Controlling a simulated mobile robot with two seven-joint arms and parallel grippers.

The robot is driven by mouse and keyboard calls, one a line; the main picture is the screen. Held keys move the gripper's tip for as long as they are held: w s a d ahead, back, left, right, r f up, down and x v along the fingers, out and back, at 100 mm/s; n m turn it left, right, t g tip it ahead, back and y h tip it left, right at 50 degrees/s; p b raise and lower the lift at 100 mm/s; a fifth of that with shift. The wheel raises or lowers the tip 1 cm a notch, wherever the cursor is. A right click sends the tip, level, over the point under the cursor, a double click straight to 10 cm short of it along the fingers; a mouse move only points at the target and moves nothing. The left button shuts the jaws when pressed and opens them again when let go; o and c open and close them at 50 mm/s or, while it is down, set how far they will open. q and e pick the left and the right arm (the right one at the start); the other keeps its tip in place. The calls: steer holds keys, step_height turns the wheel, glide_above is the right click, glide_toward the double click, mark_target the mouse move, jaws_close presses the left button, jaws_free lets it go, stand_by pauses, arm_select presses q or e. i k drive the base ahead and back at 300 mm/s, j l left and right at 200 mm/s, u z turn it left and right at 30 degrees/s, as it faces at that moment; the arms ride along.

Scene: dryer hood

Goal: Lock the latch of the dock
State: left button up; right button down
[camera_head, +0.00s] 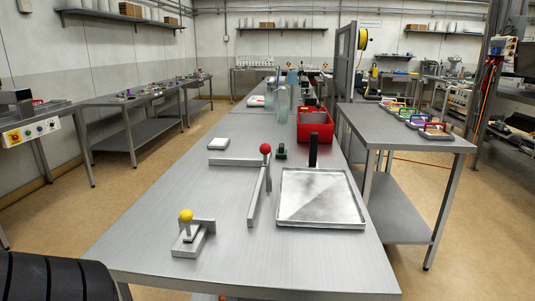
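A metal L-shaped bracket of two bars (235,161) stands on the steel table, with a red ball knob (265,149) at its corner. A small metal block with a lever and a yellow ball knob (186,216) stands nearer, at the table's front left. A flat square metal tray (320,205) with a raised rim and an upright black handle (313,150) lies right of the bracket, apart from it. I cannot tell which of these parts is the dock's latch. Neither of my grippers is in view.
The steel table (150,240) has clear room at its front and left.

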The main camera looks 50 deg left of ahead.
mark_target(265, 148)
steer(key=i+l+u, duration=0.15)
steer(key=u, duration=0.2)
steer(key=i+l+u, duration=0.15)
steer(key=u, duration=0.25)
steer(key=i+l+u, duration=0.1)
steer(key=u, duration=0.25)
steer(key=i+l+u, duration=0.15)
steer(key=l+u, duration=0.2)
steer(key=i+l+u, duration=0.1)
steer(key=l+u, duration=0.25)
